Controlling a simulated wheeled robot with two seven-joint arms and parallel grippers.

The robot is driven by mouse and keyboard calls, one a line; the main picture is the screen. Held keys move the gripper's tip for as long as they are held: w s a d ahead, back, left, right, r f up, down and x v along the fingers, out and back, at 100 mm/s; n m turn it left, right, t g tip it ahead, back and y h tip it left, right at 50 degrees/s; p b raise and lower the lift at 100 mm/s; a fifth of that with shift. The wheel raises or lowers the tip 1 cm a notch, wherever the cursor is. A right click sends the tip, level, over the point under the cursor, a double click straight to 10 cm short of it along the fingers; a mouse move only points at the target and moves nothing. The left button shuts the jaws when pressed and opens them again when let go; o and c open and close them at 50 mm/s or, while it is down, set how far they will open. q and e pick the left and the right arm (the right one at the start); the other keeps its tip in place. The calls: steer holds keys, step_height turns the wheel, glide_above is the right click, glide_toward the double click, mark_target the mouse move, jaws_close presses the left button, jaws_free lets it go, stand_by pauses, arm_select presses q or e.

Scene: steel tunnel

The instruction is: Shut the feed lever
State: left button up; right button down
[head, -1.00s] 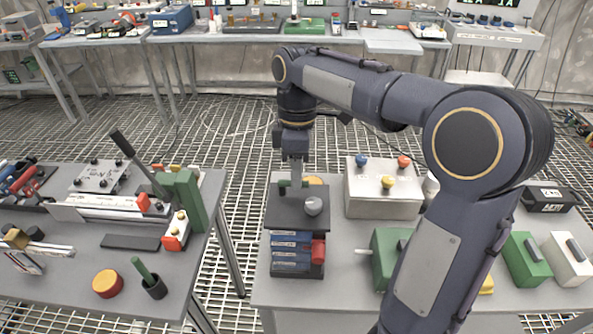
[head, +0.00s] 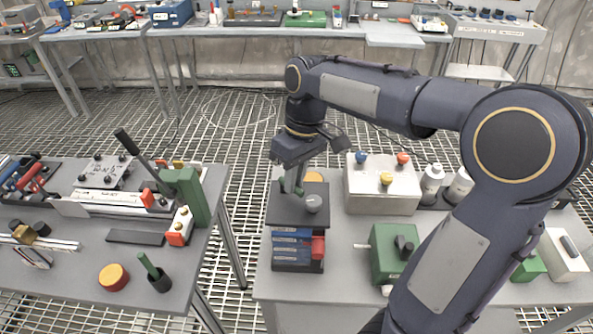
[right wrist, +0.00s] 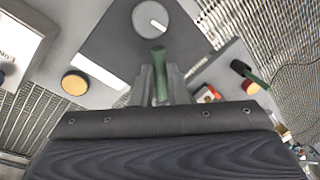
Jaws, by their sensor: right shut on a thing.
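The feed lever appears to be the short green handle (head: 299,190) on a dark plate (head: 285,214), which also carries a round grey knob (head: 312,203). My right gripper (head: 298,182) reaches down from above, tilted, and is shut on the green handle. In the right wrist view the green handle (right wrist: 158,57) stands between the fingers (right wrist: 158,85), with the grey knob (right wrist: 150,18) beyond it. The lower end of the handle is partly hidden. My left gripper is not in view.
A pale box with coloured knobs (head: 382,202) and a green box (head: 393,262) stand to the right. A gap separates this from the left table (head: 60,280).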

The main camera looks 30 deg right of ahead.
steer(key=m, duration=0.2)
steer(key=a+m+t+p, duration=0.1)
steer(key=m, duration=0.2)
steer(key=shift+s+a+r+m, duration=0.1)
steer(key=shift+s+a+m, duration=0.1)
steer(key=shift+m, duration=0.1)
steer(key=shift+w+a+m+t+p, duration=0.1)
steer(key=shift+a+m+t+p, duration=0.2)
steer(key=shift+m, duration=0.75)
steer(key=shift+w+a+m+t+p, duration=0.15)
steer(key=shift+a+m+t, duration=0.1)
steer(key=shift+m, duration=0.8)
steer(key=c, duration=1.4)
jaws_free()
steer(key=shift+s, duration=0.1)
steer(key=shift+c, duration=0.2)
steer(key=w+v, duration=0.1)
steer(key=v, duration=0.6)
steer(key=shift+s+r, duration=0.4)
steer(key=shift+s, duration=0.1)
